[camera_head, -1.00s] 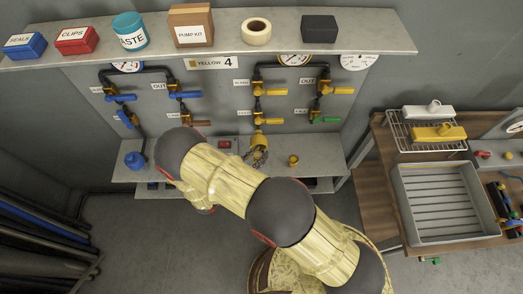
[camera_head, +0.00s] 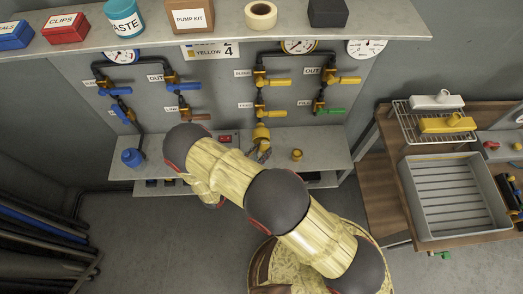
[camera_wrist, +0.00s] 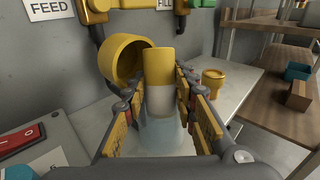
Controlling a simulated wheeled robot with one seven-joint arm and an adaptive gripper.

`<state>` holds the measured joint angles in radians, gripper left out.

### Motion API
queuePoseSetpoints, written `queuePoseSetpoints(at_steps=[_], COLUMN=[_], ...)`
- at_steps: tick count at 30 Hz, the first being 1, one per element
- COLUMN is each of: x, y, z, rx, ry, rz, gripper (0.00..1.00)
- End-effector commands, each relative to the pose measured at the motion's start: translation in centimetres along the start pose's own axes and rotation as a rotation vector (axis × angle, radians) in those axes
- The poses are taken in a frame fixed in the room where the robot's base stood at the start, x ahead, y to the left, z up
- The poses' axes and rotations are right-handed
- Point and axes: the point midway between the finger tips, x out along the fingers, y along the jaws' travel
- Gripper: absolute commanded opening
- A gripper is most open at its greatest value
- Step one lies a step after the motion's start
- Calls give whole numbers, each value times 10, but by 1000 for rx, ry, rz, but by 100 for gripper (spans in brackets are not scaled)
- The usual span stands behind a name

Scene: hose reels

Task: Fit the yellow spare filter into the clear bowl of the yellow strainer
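The yellow spare filter (camera_wrist: 159,67), with a paler lower part, stands upright between the fingertips of my gripper (camera_wrist: 165,82) in the wrist view. The fingers lie close along both its sides and look shut on it. The clear bowl (camera_wrist: 165,137) is a faint bluish shape below the filter, between the fingers. How far the filter reaches into it I cannot tell. The yellow strainer's head (camera_wrist: 125,60), an open cylinder, is just behind and left; it also shows in the head view (camera_head: 261,134). My arm partly hides the bench there.
A small yellow cup-like part (camera_wrist: 213,81) stands on the bench to the right, also in the head view (camera_head: 297,155). A red box (camera_wrist: 22,139) lies at left. Pipes and valves line the wall behind. A grey tray (camera_head: 455,195) sits on the wooden table at right.

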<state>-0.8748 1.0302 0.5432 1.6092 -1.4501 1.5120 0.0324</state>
Motion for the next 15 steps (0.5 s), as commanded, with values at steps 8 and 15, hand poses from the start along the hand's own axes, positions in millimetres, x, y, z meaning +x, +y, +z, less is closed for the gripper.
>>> queuePoseSetpoints(at_steps=[8,15], x=[0,0], y=[1,1], z=[2,3], rx=[2,2], ry=[-3,-4], rz=[-1,-1], gripper=[44,44])
